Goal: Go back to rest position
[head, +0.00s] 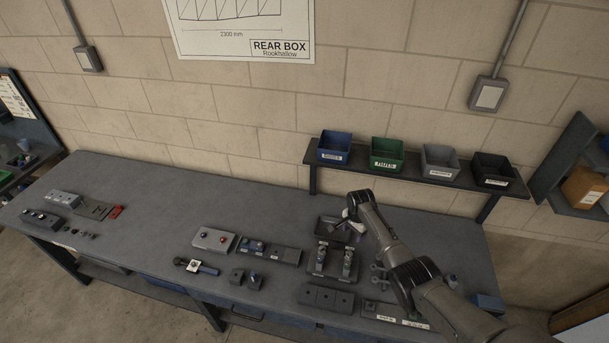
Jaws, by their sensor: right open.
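My right gripper (343,217) is at the end of my right arm, which comes in from the lower right. It is open and hangs over a dark tray (331,233) toward the back right of the grey workbench (160,207). Whether it touches anything in the tray is too small to tell. My left gripper does not show in the head view.
A shelf (410,173) behind the bench holds a blue bin (335,147), a green bin (387,153), a grey bin (440,162) and a black bin (492,170). A fixture (333,262) with two upright clamps stands before the tray. The bench's left-centre is clear.

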